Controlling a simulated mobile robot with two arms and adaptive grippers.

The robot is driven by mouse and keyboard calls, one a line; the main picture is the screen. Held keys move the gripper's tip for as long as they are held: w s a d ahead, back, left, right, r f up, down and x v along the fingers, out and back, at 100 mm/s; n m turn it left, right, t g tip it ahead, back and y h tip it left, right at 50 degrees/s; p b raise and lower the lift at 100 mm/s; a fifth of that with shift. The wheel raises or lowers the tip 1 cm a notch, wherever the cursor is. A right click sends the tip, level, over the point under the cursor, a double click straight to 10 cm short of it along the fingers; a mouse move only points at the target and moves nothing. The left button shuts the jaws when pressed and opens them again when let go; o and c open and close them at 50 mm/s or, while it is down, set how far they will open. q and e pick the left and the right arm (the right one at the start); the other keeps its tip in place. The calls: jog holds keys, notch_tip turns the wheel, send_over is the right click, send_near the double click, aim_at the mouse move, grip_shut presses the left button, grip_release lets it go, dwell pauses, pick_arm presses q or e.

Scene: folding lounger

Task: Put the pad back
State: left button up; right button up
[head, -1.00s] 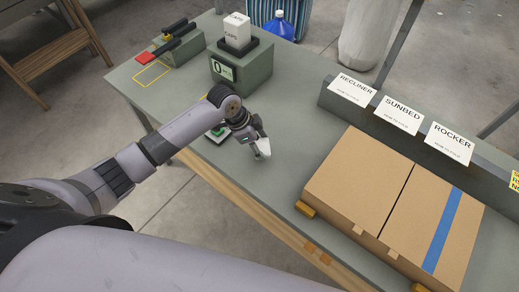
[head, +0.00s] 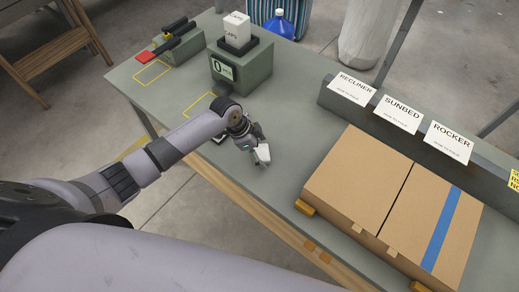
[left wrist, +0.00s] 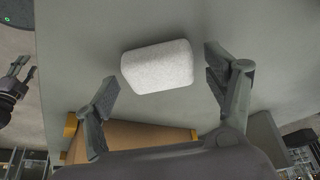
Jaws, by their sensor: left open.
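A small whitish, rounded block, which I take for the pad (head: 262,155), is at the fingertips of my left gripper (head: 256,142) above or on the grey table. In the left wrist view the pad (left wrist: 157,66) shows whole, just beyond and between the spread fingers of the left gripper (left wrist: 160,88). I cannot tell whether a finger touches it. A dark gripper-like shape, likely my right gripper (left wrist: 14,82), shows at the left edge of the wrist view; its jaws are unclear.
Yellow outlines (head: 152,75) mark the table's left part, near a green-grey box with a counter (head: 238,68). A cardboard box (head: 355,180) fills the right part. Cards stand on a ledge behind it. The table is clear between the gripper and cardboard box.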

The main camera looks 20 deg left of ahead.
pick_arm(q)
jog(key=shift+r, duration=0.15)
jog(key=b+v, duration=0.1)
jog(key=v, duration=1.1)
jog(key=shift+d, duration=0.1)
